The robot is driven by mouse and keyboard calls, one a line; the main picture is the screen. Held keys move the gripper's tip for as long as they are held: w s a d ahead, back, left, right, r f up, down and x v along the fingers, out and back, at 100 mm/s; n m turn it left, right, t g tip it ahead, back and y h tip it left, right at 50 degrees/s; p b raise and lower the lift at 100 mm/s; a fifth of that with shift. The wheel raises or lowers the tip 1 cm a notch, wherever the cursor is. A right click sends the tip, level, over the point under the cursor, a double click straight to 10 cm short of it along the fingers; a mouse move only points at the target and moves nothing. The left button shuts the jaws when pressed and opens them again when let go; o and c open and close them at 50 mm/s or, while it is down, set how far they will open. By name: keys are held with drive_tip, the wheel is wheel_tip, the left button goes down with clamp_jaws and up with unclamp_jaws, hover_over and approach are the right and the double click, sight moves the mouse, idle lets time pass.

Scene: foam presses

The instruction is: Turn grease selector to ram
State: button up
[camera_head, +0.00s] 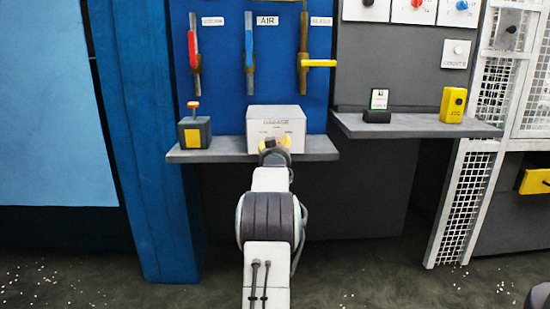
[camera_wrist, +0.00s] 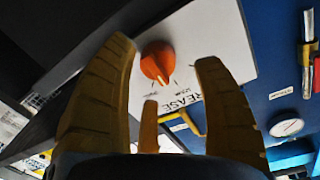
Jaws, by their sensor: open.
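The grease selector is an orange knob (camera_wrist: 157,60) with a pale pointer line, on the white face of a box (camera_wrist: 222,42) marked GREASE in the wrist view. The pointer line runs toward the lower right of that picture; the small position labels are too blurred to read surely. The white box (camera_head: 276,118) stands on a grey shelf in the head view, where my gripper (camera_head: 274,147) is in front of its lower part and the knob cannot be made out. In the wrist view my gripper (camera_wrist: 168,58) is open, one yellow finger on each side of the knob, with visible gaps.
The grey shelf (camera_head: 225,152) also bears a dark box with an orange-topped lever (camera_head: 194,128), left of the white box. Red, blue and yellow handles (camera_head: 320,63) are on the blue panel above. A second shelf (camera_head: 415,128) at right holds a yellow box (camera_head: 453,104).

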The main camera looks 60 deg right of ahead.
drive_tip(key=v, duration=0.9)
drive_tip(key=shift+a, duration=0.3)
drive_tip(key=shift+s+r, duration=0.1)
idle(0.4)
